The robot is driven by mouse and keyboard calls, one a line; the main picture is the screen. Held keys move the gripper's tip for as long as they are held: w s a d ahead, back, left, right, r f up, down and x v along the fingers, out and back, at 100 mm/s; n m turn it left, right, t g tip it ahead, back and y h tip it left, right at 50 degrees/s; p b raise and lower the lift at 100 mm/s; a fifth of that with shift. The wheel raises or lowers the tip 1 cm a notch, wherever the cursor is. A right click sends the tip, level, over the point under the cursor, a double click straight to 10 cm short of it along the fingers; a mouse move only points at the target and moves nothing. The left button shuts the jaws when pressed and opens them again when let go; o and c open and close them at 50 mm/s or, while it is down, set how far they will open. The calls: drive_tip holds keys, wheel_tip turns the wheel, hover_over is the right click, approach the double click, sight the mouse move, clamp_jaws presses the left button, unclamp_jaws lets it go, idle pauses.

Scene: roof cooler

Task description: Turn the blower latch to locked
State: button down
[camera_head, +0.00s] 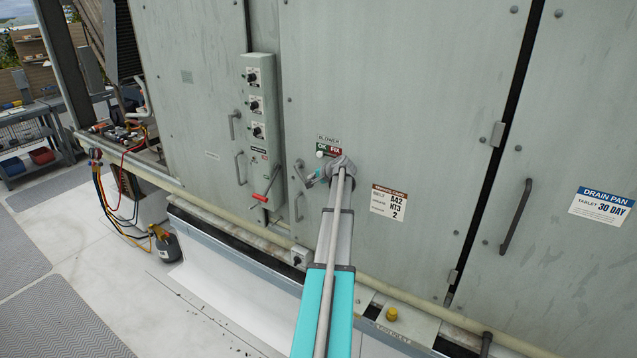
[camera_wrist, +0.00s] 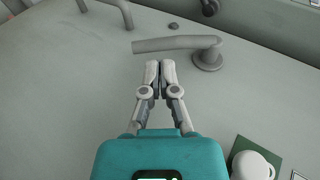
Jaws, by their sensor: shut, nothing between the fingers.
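The panel under the BLOWER label (camera_head: 329,139) carries a small green and red OK/FIX plate (camera_head: 335,149) with a white round knob (camera_head: 319,154). The white knob and green plate also show at the lower right of the wrist view (camera_wrist: 252,165). A grey lever handle on a round base, seemingly the blower latch (camera_wrist: 175,44), lies across the wrist view; it also shows beside my gripper in the head view (camera_head: 299,169). My gripper (camera_wrist: 160,66) is shut and empty, its tips just short of the lever's bar. Contact cannot be told.
A switch box (camera_head: 259,125) with several knobs and a red-handled lever (camera_head: 267,188) stand to the left. Another door handle (camera_head: 516,217) is to the right. A pipe (camera_head: 230,211) runs along the unit's base.

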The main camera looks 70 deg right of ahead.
sight(304, 180)
drive_tip(key=shift+b+x, duration=0.7)
drive_tip(key=shift+x, duration=1)
drive_tip(key=shift+w, duration=0.15)
